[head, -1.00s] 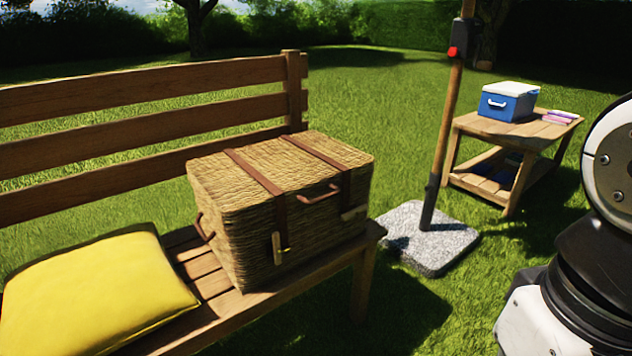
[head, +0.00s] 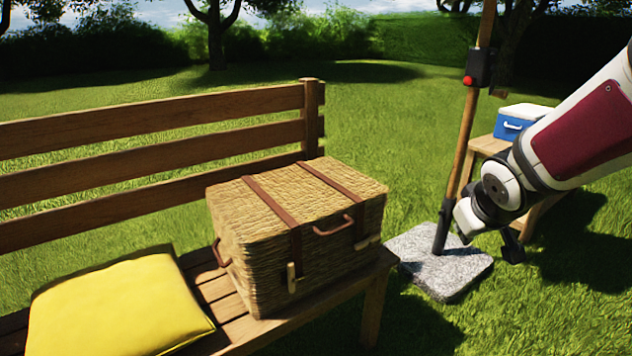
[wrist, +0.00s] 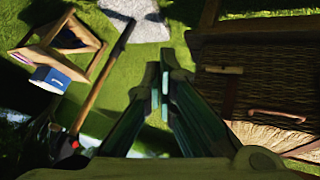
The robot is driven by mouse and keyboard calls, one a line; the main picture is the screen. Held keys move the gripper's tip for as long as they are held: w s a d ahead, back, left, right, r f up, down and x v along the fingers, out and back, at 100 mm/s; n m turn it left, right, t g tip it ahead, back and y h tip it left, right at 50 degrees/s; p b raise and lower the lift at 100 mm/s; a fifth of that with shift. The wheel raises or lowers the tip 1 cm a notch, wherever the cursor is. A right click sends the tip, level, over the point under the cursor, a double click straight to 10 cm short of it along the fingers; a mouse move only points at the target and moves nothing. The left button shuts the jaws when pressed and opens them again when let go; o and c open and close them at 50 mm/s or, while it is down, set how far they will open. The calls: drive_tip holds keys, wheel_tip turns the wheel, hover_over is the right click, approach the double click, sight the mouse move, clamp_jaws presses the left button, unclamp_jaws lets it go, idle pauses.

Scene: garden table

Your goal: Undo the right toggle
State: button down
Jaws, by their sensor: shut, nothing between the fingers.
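A wicker basket (head: 265,245) with a closed lid and two brown straps stands on the wooden bench (head: 232,330). The right toggle (head: 367,241), a small wooden bar, lies crosswise at the right strap's lower end on the front face. It also shows lying crosswise in the wrist view (wrist: 222,69). The left toggle (head: 291,277) stands upright on the left strap. A brown handle (head: 334,226) sits between them. My gripper (wrist: 160,90) is shut and empty, to one side of the basket, apart from the right toggle. My arm is right of the basket in the head view.
A yellow cushion (head: 115,310) lies on the bench left of the basket. A parasol pole (head: 462,150) rises from a stone base (head: 428,255) right of the bench. A side table (head: 487,146) with a blue cooler (head: 510,124) stands behind my arm. Open grass lies in front.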

drive_tip(key=w+a+f+n+t+y+p, duration=0.2)
drive_tip(key=w+f+t+y, duration=0.1)
drive_tip(key=w+f+y, duration=0.1)
drive_tip(key=w+a+f+n+t+y+p, duration=0.1)
drive_tip(key=w+f+n+t+y+p, duration=0.1)
drive_tip(key=w+y, duration=0.4)
drive_tip(key=shift+w+a+f+t+y+p, duration=0.35)
drive_tip(key=shift+w+f+t+p, duration=0.2)
drive_tip(key=shift+w+f, duration=0.65)
drive_tip(key=shift+w+r, duration=0.25)
drive_tip(key=b, duration=0.3)
approach(374, 224)
drive_tip(key=w+a+r, duration=0.1)
drive_tip(key=w+a, duration=0.1)
drive_tip(key=w, duration=0.1)
drive_tip(key=w+a+r, duration=0.1)
drive_tip(key=shift+w+r, duration=0.3)
drive_tip(key=shift+w+f+b, duration=0.2)
drive_tip(key=shift+f+b, duration=0.65)
drive_tip(key=shift+f, duration=0.35)
drive_tip(key=shift+a+f+b, duration=0.1)
drive_tip(key=shift+f+b, duration=0.25)
drive_tip(key=shift+f, duration=0.4)
